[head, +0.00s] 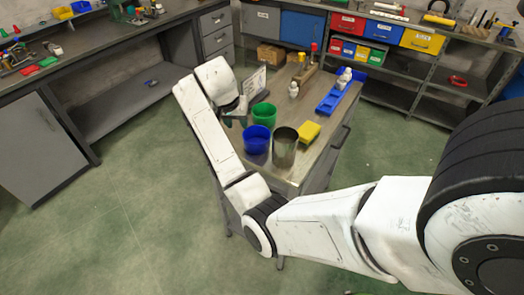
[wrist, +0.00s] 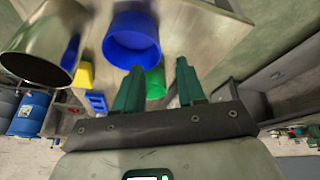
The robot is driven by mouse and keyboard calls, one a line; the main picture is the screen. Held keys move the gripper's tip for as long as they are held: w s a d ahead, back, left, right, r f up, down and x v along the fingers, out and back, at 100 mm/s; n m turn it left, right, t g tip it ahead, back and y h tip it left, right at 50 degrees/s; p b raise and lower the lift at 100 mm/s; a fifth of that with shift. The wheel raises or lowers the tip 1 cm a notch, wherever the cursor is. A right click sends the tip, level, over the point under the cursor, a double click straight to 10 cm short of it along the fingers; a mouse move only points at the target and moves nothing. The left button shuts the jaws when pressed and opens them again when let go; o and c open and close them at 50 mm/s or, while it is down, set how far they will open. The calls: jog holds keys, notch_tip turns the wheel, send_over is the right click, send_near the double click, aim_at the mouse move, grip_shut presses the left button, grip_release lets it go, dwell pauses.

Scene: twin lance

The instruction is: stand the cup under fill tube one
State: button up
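Three cup-like vessels stand on a metal-topped bench in the head view: a blue cup (head: 257,139), a green cup (head: 264,113) and a grey metal one (head: 285,148). I cannot tell which the task means. My gripper (head: 236,121) is at the bench's left edge, left of the green cup. In the wrist view its two green fingers (wrist: 160,64) are apart, with the blue cup (wrist: 132,38) beyond them and part of the green cup (wrist: 155,84) showing between them. Nothing appears held. I cannot make out any fill tube.
A yellow block (head: 309,132), a blue tray (head: 333,97), a white bottle (head: 293,90) and a wooden stand (head: 304,75) share the bench (head: 325,153). A white panel (head: 255,82) stands behind my gripper. Open green floor (head: 150,215) lies left of the bench.

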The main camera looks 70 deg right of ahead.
aim_at(245, 136)
jog(key=x, duration=0.3)
jog(key=p+x, duration=0.1)
jog(key=x, duration=0.6)
jog(key=shift+s+d+f+p, duration=0.2)
jog(key=shift+s+p, duration=0.1)
jog(key=shift+s, duration=0.1)
grip_shut()
